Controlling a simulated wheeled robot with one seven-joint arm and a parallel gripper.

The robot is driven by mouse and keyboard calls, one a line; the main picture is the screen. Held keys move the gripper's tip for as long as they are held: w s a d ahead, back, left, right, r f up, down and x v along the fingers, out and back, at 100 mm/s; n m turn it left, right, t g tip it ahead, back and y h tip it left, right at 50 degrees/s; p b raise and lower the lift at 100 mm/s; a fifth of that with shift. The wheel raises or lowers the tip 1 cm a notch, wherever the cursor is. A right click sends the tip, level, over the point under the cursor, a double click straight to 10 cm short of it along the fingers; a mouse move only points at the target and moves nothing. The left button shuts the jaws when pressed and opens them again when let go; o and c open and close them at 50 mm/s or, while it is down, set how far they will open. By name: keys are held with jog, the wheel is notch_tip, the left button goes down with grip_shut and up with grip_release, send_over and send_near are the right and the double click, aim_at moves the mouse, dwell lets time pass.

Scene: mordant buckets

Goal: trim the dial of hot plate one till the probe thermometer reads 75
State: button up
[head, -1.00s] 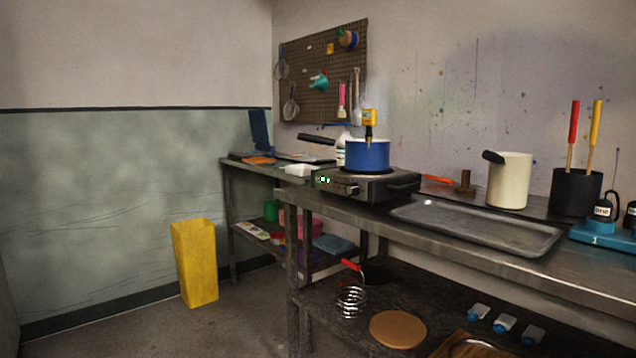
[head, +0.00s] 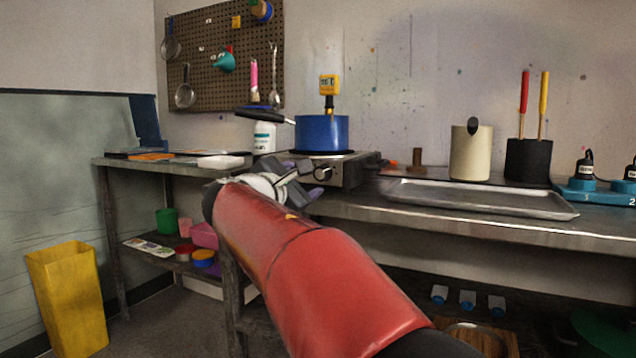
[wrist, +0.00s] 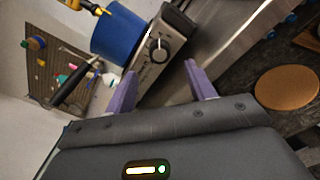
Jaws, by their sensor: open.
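The hot plate (head: 352,170) stands on the steel bench with a blue pot (head: 321,134) on top. Its dial (head: 323,174) is on the front face; the dial also shows in the wrist view (wrist: 158,50). The yellow probe thermometer (head: 329,86) stands at the pot's rim, its reading too small to tell. My gripper (head: 312,181) is in front of the hot plate, near the dial. In the wrist view my gripper (wrist: 160,78) has its purple fingers apart with nothing between them, and the dial lies beyond the fingertips, apart from them.
A metal tray (head: 480,198) lies right of the hot plate, with a cream jug (head: 471,153) and black pot of tools (head: 528,161) behind. A white bottle (head: 264,136) stands left of the blue pot. A yellow bin (head: 68,300) is on the floor at left.

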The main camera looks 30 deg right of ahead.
aim_at(319, 174)
jog(key=p+x, duration=0.1)
jog(key=x, duration=0.6)
jog(key=shift+w+d, duration=0.15)
jog(key=shift+d, duration=0.05)
jog(key=c, duration=1)
jog(key=shift+r+n, duration=0.1)
jog(key=shift+n, duration=0.2)
jog(key=n+p, duration=0.3)
jog(key=shift+r+n+p, duration=0.1)
jog(key=shift+n+p, duration=1.25)
jog(key=shift+n, duration=0.25)
